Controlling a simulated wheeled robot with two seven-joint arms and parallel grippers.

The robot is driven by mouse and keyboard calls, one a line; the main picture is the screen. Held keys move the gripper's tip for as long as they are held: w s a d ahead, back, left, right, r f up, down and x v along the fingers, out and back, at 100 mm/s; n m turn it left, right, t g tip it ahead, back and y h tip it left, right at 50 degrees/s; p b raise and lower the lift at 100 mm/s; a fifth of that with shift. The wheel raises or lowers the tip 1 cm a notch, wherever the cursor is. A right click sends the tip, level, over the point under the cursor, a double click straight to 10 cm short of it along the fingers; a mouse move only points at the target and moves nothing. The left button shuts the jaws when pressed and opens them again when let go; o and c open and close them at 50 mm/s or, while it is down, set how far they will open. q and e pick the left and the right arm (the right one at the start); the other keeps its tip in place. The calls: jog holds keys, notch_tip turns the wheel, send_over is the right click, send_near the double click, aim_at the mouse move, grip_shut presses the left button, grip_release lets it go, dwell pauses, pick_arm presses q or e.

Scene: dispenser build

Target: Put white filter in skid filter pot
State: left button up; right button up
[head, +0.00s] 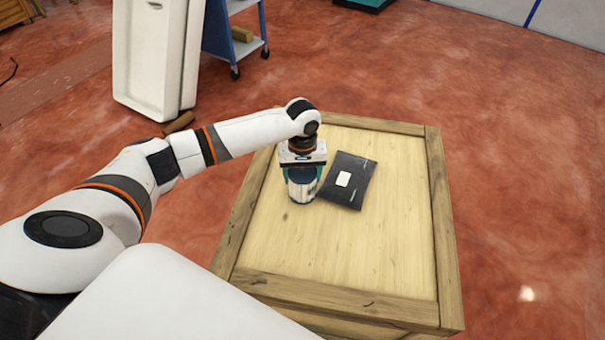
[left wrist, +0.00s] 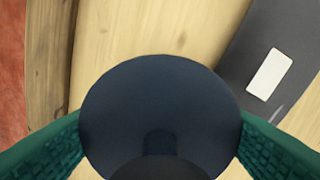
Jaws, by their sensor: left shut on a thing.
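A cylinder with a dark blue top and a whitish lower body, which looks like the white filter (head: 302,192), is upright at the top left of the wooden crate. My left gripper (head: 302,176) is above it, pointing down, with its teal fingers shut on its sides. In the left wrist view its round dark top (left wrist: 160,105) sits between the two fingers. I cannot tell whether its base touches the crate top. My right gripper is not in view, and I see no skid filter pot.
A black flat packet with a white label (head: 348,182) lies on the wooden crate (head: 375,270), just right of the cylinder. The rest of the crate top is clear inside a raised wooden rim. A blue cart (head: 236,48) and a tall white panel (head: 150,60) stand behind on the red floor.

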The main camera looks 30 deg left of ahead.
pick_arm(q)
jog(key=o, duration=1.1)
jog(key=shift+f, duration=0.15)
jog(key=shift+o, duration=0.2)
